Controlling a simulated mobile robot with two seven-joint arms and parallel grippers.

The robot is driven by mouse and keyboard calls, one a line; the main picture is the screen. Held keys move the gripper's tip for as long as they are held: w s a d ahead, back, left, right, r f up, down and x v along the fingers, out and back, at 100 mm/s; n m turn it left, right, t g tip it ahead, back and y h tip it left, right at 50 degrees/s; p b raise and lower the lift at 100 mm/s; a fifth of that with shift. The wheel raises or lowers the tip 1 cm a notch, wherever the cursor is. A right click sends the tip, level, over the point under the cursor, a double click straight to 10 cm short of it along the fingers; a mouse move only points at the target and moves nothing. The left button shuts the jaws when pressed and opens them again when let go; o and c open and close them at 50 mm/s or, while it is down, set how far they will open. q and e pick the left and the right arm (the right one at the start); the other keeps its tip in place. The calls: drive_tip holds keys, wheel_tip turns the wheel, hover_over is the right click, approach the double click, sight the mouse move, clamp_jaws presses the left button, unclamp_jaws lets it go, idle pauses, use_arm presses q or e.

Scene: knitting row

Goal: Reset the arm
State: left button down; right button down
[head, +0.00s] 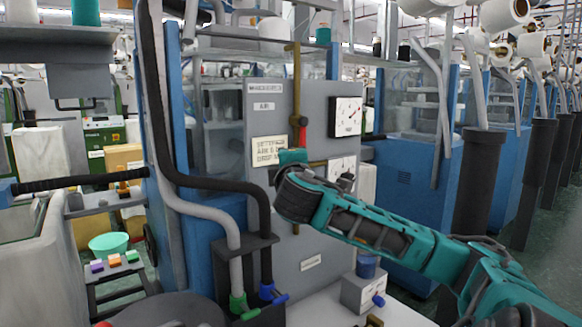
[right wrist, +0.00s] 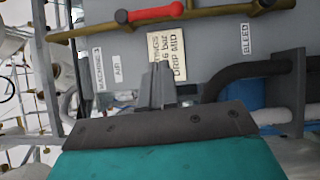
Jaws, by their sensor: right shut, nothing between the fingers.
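My right arm comes in from the right in the head view and reaches across the front of a grey machine panel (head: 262,105). Its teal gripper (head: 291,157) is in front of the panel, beside the brass pipe; its fingertips are hard to make out there. In the right wrist view the grey fingers of my right gripper (right wrist: 159,72) are together, with nothing held. They point at the panel near a cream settings card (right wrist: 166,57), apart from the red valve handle (right wrist: 157,13). My left gripper is not in view.
The brass pipe (head: 297,85) runs up the panel, with a dial gauge (head: 347,117) to its right. Black and grey hoses (head: 200,183) loop down to a bracket at the left. A grey box (head: 364,291) with a blue tap stands low on a pale surface. A green bowl (head: 110,244) is left.

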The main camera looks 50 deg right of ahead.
drive_tip(key=shift+s+a, duration=0.2)
drive_tip(key=shift+a, duration=0.05)
idle(0.4)
